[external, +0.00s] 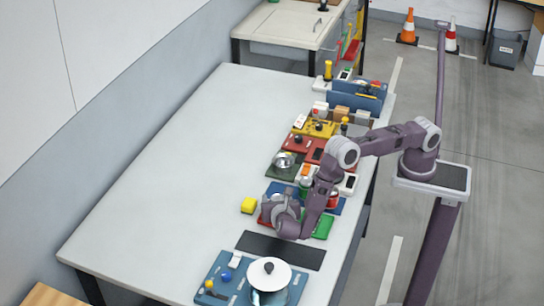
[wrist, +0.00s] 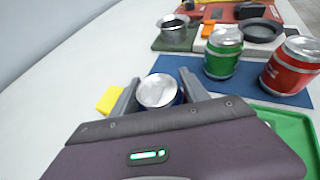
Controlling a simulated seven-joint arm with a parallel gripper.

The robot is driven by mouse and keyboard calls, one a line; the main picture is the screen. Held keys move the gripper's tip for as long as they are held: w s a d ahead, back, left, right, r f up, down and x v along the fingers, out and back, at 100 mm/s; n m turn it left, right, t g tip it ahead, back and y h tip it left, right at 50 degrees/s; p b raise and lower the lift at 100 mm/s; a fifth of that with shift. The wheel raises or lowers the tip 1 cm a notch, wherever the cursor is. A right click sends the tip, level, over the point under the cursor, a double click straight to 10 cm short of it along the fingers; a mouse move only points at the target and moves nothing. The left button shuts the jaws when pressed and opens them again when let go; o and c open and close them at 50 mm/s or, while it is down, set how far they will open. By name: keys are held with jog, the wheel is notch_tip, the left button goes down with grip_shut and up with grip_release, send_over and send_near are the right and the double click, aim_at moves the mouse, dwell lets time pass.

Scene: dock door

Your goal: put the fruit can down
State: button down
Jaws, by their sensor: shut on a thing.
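My gripper (wrist: 160,92) is shut on a can (wrist: 157,89), seen in the wrist view with its silver lid up and a strip of blue side showing between the fingers. Its label is hidden, so I cannot read what it holds. In the external view my gripper (external: 279,208) is low over the near part of the white table, by the red and green trays. The can is not clear there, and I cannot tell whether its base touches anything.
A green can (wrist: 223,54) and a red can (wrist: 291,66) stand on a blue mat (wrist: 186,66). A yellow block (external: 249,205) lies left of my gripper. A dark mat (external: 280,250) and a pot (external: 269,278) are nearer the camera. The table's left side (external: 170,180) is clear.

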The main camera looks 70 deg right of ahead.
jog(key=c, duration=0.6)
grip_release()
jog(key=shift+o, duration=0.2)
